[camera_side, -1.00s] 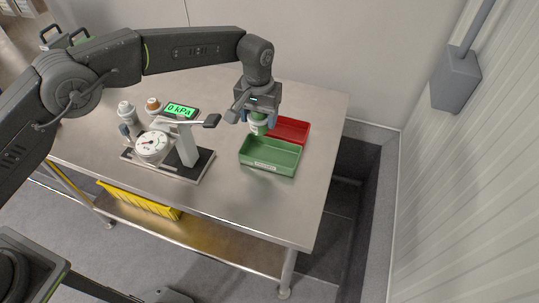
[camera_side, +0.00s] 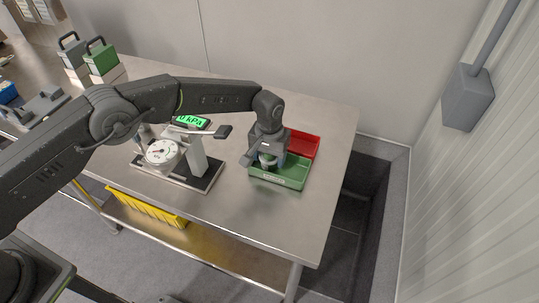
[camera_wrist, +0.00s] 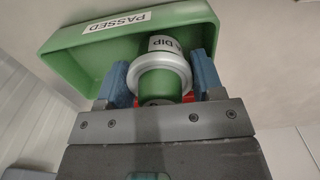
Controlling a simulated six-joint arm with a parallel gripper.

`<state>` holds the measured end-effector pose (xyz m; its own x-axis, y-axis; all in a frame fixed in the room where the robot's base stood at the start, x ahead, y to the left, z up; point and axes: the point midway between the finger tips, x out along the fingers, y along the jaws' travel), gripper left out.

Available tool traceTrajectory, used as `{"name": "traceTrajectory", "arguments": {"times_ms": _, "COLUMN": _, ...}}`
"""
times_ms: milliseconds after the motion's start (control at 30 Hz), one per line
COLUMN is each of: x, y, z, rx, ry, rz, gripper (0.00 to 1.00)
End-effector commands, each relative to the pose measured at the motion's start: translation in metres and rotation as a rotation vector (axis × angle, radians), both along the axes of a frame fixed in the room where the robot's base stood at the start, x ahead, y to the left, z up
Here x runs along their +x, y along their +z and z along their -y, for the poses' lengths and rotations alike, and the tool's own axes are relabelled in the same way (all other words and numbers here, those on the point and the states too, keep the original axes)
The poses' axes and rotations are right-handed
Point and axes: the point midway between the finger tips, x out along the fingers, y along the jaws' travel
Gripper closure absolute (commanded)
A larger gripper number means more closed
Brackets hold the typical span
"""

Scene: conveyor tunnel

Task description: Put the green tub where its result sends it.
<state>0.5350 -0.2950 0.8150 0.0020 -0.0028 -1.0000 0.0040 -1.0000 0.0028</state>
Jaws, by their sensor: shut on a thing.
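The green tub (camera_wrist: 158,84) has a silver rim and a white label that reads in part "DIP". My gripper (camera_wrist: 160,78) is shut on it, with a blue finger on each side. In the side view my gripper (camera_side: 267,160) is low over the green tray (camera_side: 290,180), at its left part, and the tub is mostly hidden by it. The green tray carries a "PASSED" label in the wrist view (camera_wrist: 118,22). Whether the tub touches the tray floor I cannot tell. A red tray (camera_side: 304,143) stands directly behind the green one.
A press stand with a round dial gauge (camera_side: 161,152) and a green display (camera_side: 193,122) reading 0 kPa stands left of the trays. Green (camera_side: 101,58) and grey (camera_side: 74,52) handled cases stand at the back left. The table front (camera_side: 235,215) is clear.

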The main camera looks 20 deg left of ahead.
Motion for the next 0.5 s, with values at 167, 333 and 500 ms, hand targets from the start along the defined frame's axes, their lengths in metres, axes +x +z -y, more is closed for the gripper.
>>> {"name": "traceTrajectory", "arguments": {"times_ms": 167, "x": -0.0002, "y": -0.0036, "z": -0.0001, "rx": 0.0, "ry": 0.0, "rz": -0.001, "gripper": 0.37}}
{"name": "traceTrajectory", "arguments": {"times_ms": 333, "x": -0.0002, "y": -0.0033, "z": -0.0001, "rx": 0.001, "ry": 0.0, "rz": -0.001, "gripper": 0.27}}
{"name": "traceTrajectory", "arguments": {"times_ms": 500, "x": -0.0002, "y": -0.0023, "z": -0.0001, "rx": 0.0, "ry": 0.0, "rz": -0.001, "gripper": 0.27}}
